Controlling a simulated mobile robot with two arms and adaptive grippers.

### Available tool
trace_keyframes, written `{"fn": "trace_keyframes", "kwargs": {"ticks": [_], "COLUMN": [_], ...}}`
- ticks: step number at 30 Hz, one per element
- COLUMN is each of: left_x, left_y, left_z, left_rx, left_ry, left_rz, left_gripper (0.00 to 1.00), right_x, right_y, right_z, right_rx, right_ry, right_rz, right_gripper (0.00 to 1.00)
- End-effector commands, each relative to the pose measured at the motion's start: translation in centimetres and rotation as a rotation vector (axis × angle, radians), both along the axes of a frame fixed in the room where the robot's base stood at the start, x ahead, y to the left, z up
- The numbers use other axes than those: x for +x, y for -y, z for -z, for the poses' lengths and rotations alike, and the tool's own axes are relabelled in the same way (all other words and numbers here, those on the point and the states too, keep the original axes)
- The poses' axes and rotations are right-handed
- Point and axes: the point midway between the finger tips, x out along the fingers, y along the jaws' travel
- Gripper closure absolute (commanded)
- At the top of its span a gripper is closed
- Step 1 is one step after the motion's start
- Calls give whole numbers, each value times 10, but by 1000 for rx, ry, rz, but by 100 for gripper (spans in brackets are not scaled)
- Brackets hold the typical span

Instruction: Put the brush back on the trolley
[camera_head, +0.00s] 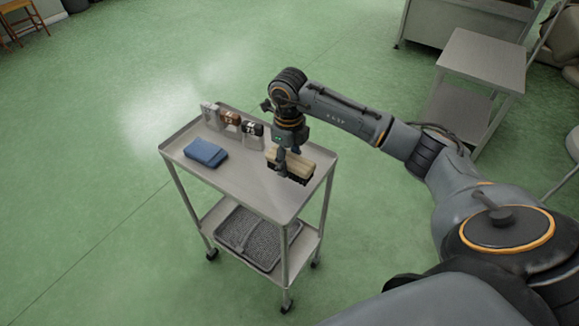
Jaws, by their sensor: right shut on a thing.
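The brush (301,162), with a pale wooden back and dark bristles, is at the right end of the trolley's top shelf. My right gripper (281,168) points down and is shut on the brush. The brush is at or just above the shelf surface; I cannot tell whether the bristles touch it. The trolley (235,182) is a grey metal cart with two shelves and castors. My left gripper is not in view.
A folded blue cloth (206,152) lies on the top shelf, with several small containers (230,120) along its back edge. A dark mesh tray (250,235) is on the lower shelf. A metal table (480,62) stands at the upper right. Green floor is open to the left.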

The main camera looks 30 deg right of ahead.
Motion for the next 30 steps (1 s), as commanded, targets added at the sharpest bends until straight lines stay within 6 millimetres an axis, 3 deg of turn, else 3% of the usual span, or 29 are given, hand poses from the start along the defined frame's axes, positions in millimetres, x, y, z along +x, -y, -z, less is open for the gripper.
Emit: {"fn": "trace_keyframes", "kwargs": {"ticks": [5, 12, 22, 23, 26, 30], "left_x": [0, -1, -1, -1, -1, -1], "left_y": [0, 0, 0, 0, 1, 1], "left_z": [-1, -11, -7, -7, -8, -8], "left_rx": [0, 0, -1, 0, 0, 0], "left_ry": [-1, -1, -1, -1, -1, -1], "left_rz": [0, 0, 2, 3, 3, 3], "left_gripper": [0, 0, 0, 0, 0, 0], "right_x": [4, 4, 5, 5, 5, 5], "right_y": [6, 6, 7, 7, 7, 7], "right_z": [9, 39, 44, 44, 43, 43], "right_rx": [1, 1, -1, 0, 0, 0], "right_ry": [-1, -3, 0, 0, -1, 0], "right_rz": [0, -2, -2, -2, -1, -1], "right_gripper": [80, 80, 80, 52, 32, 32]}}
